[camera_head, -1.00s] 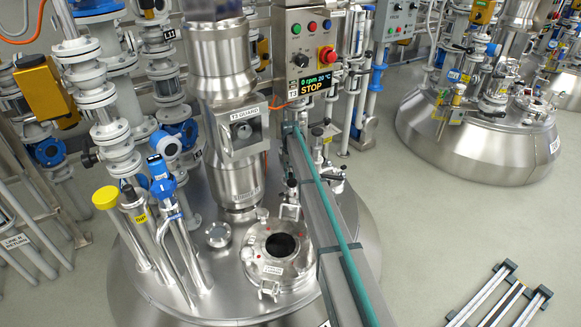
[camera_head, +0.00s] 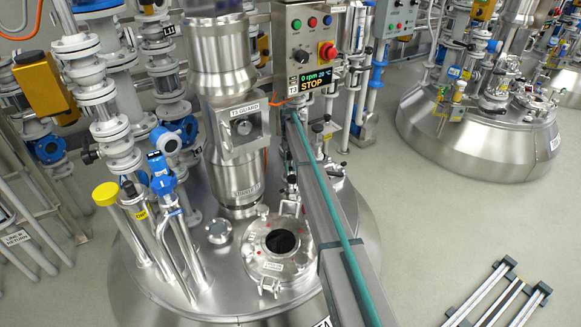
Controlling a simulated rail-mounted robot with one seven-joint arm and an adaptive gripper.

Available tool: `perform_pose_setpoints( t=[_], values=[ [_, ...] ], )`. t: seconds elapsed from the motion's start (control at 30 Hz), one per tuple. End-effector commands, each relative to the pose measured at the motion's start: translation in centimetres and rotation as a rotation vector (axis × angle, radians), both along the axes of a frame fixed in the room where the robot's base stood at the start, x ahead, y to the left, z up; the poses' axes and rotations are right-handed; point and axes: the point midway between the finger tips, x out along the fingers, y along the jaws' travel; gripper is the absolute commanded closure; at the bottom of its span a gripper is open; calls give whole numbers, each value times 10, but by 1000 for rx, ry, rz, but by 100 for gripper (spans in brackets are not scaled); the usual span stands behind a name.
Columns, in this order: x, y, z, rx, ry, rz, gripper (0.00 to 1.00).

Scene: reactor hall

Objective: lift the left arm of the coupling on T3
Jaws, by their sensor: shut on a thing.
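The T3 vessel (camera_head: 190,275) is a wide steel dome in the middle, with a round port (camera_head: 280,243) with a dark centre on its top. A long grey beam with a teal strip, apparently part of my arm, crosses over its right side. Small metal fittings (camera_head: 290,195) show just left of this beam, and other fittings (camera_head: 333,160) stand just right of it. I cannot make out the coupling or its left arm among them; the beam covers part of this area. I cannot see my gripper's fingers.
The guard column (camera_head: 238,150) and the control box (camera_head: 309,45) with its STOP display stand behind the port. Pipes and a yellow-capped tube (camera_head: 106,194) crowd the left. Another vessel (camera_head: 480,135) stands back right. A slatted frame (camera_head: 500,300) lies on otherwise clear floor.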

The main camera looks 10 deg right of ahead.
Motion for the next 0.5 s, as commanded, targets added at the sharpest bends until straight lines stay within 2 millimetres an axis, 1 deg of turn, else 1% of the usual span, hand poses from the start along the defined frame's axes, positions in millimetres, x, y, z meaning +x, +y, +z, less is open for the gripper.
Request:
perform_pose_setpoints(
  t=[0.07, 0.1, 0.23, 0.27, 0.5],
  values=[
    [0, 0, 1, 0, 0, 0, 100],
    [0, 0, 1, 0, 0, 0, 78],
    [0, 0, 1, 0, 0, 0, 56],
    [0, 0, 1, 0, 0, 0, 54],
    [0, 0, 0, 0, -1, 0, 54]
  ],
)
